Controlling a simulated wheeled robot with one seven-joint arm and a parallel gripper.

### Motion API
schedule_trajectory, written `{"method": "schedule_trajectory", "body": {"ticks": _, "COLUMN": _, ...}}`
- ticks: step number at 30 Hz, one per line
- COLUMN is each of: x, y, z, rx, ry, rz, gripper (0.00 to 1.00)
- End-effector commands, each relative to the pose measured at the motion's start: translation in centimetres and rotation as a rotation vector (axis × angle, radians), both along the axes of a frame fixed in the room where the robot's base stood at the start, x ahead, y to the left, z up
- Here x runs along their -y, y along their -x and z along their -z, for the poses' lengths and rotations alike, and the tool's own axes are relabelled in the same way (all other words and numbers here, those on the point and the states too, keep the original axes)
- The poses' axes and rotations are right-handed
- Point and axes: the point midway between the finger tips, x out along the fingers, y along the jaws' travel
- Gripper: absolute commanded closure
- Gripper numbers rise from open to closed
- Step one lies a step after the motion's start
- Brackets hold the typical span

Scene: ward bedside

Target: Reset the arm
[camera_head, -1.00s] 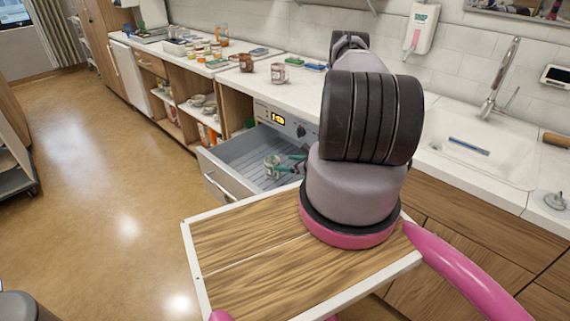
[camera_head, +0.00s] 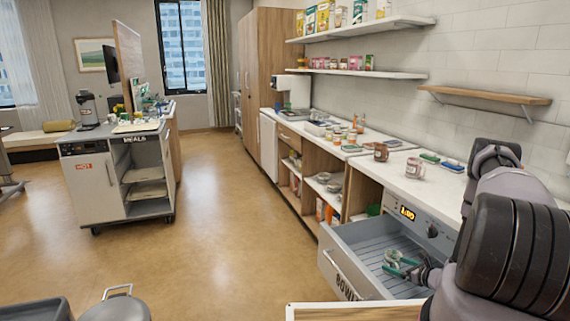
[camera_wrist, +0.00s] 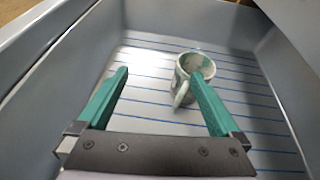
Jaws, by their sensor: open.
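My gripper (camera_wrist: 160,100) is open inside the grey pulled-out drawer, its two green fingers spread apart. A pale mug with a green rim (camera_wrist: 188,75) stands upright on the drawer floor, its handle towards the camera. In the wrist view it is by the right fingertip; I cannot tell whether they touch. In the head view my gripper (camera_head: 402,265) reaches down into the drawer (camera_head: 345,270), and the mug is partly hidden by the fingers. My arm comes in from the right.
The drawer walls (camera_wrist: 80,60) surround my gripper. The counter (camera_head: 400,178) above holds a brown mug (camera_head: 381,152), a pink-grey mug (camera_head: 415,168) and small items. A meals cart (camera_head: 95,180) stands at left on open floor. Wall shelves (camera_head: 365,74) hang above.

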Motion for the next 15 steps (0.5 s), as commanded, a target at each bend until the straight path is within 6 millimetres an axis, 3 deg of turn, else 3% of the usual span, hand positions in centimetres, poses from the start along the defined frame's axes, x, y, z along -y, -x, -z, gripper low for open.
{"method": "schedule_trajectory", "body": {"ticks": 8, "x": -0.8, "y": -1.8, "z": -3.7, "rx": 0.035, "ry": 0.016, "rz": -0.080, "gripper": 0.00}}
{"method": "schedule_trajectory", "body": {"ticks": 15, "x": -2.5, "y": -3.8, "z": -9.2, "rx": 0.079, "ry": 0.046, "rz": -0.203, "gripper": 0.00}}
